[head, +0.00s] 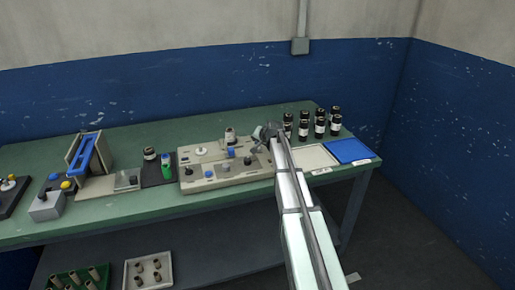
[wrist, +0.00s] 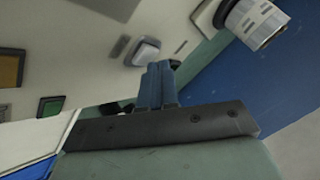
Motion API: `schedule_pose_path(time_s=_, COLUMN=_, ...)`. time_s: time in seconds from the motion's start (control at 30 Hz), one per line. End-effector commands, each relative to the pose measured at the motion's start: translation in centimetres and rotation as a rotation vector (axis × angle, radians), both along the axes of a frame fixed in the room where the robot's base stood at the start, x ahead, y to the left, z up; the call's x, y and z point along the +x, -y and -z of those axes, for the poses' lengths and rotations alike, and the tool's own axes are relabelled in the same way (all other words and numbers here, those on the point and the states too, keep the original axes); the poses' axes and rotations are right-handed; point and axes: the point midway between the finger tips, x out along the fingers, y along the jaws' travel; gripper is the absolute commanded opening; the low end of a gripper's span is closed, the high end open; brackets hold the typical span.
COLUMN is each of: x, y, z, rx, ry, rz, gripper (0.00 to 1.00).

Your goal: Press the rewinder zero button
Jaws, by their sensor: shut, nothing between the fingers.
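The beige wrapper machine (head: 222,181) sits on the green bench, with blue and dark knobs and a pale disc on top. My gripper (head: 264,132) is over its right end in the head view. In the wrist view my gripper (wrist: 158,70) has its two blue-grey fingers together, with nothing between them. A pale square button (wrist: 142,52) on the machine panel shows just beyond and left of the fingertips; whether they touch it I cannot tell. No label is readable, so I cannot tell which control is the rewinder zero button.
A white-and-dark cylinder (wrist: 255,22) stands near the fingers at upper right. Several dark labelled bottles (head: 320,122) stand behind a cream tray (head: 303,158) and a blue tray (head: 349,151).

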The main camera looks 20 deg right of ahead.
Motion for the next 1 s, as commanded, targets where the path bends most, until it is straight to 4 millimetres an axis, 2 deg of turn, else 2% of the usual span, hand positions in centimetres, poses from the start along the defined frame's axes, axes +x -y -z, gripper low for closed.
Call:
schedule_pose_path(time_s=0.2, x=0.0, y=0.0, z=-0.9, rx=0.0, ry=0.0, rz=0.0, gripper=0.0)
schedule_pose_path(time_s=0.63, x=0.0, y=0.0, z=-1.2, rx=0.0, ry=0.001, rz=0.001, gripper=0.0)
schedule_pose_path(time_s=1.0, x=0.0, y=0.0, z=-3.9, rx=-0.001, ry=0.002, rz=0.001, gripper=0.0)
